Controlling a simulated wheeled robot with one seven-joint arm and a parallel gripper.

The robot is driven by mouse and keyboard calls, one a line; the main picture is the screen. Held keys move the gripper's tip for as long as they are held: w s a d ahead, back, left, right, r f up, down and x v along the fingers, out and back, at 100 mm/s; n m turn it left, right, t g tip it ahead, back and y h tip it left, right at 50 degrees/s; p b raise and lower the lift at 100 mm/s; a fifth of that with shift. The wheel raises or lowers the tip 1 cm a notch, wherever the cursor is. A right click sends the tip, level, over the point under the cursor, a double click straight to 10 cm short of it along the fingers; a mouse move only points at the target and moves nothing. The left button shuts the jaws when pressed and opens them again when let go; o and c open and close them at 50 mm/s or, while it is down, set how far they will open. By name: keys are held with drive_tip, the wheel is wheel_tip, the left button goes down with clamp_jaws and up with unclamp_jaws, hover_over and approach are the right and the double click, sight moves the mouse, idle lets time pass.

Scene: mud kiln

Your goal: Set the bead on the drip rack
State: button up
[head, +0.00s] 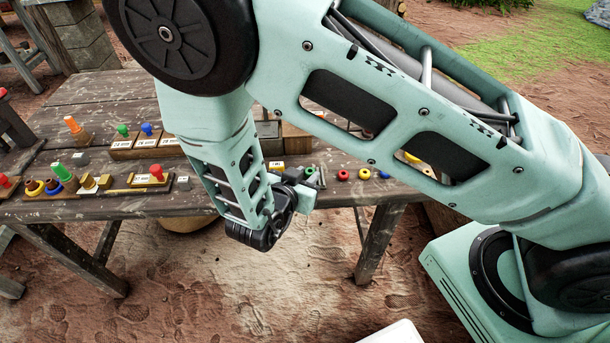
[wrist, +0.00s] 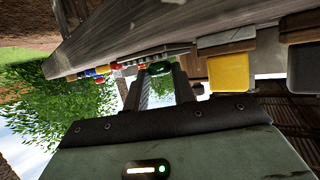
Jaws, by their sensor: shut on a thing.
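My gripper (head: 316,180) is at the front edge of the wooden table, right of its middle. In the wrist view, my gripper (wrist: 159,76) is shut on a green bead (wrist: 158,68) near its fingertips. The green bead (head: 309,172) shows small in the head view, partly hidden by the gripper. Red (head: 343,175), yellow (head: 364,173) and blue (head: 383,174) beads lie in a row to its right. I cannot tell surely which thing is the drip rack. Whether the held bead touches the table is unclear.
The table (head: 110,208) holds labelled wooden blocks with coloured knobs at the left and middle. A board with coloured rings (head: 35,187) and pegs is at the front left. A yellow block (wrist: 228,73) is beside the gripper. My arm hides the table's right part.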

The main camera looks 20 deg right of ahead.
drive_tip(key=shift+f, duration=0.15)
drive_tip(key=o, duration=1)
